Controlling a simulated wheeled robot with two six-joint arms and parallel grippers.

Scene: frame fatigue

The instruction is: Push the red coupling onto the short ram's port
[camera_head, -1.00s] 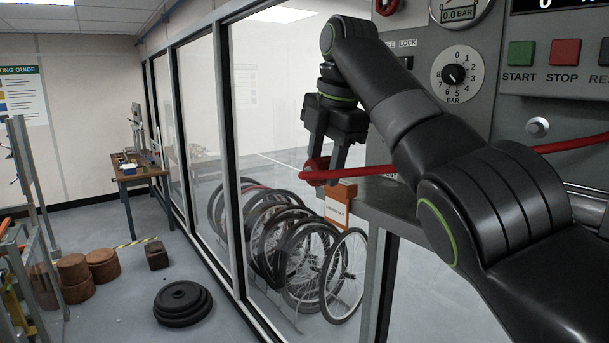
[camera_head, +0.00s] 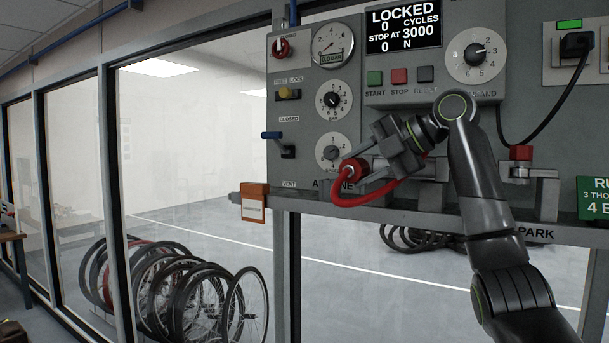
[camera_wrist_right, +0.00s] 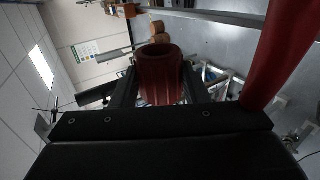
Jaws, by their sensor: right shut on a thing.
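My right gripper (camera_head: 358,163) is shut on the red coupling (camera_head: 350,170), in front of the lower part of the grey panel. The right wrist view shows the red coupling (camera_wrist_right: 161,72) between the two fingers, its open round end facing away from the wrist. A red hose (camera_head: 375,197) loops from the coupling under the gripper and up to the right; part of it also shows in the right wrist view (camera_wrist_right: 284,50). I cannot make out the short ram or its port in either view. My left gripper is not in view.
The grey panel (camera_head: 302,165) carries dials, a yellow knob (camera_head: 289,93) and a blue-handled lever (camera_head: 273,135). An orange box (camera_head: 254,202) hangs at the ledge's left end. A red-topped fitting (camera_head: 521,153) stands right of my arm. Glass and bicycle wheels are at left.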

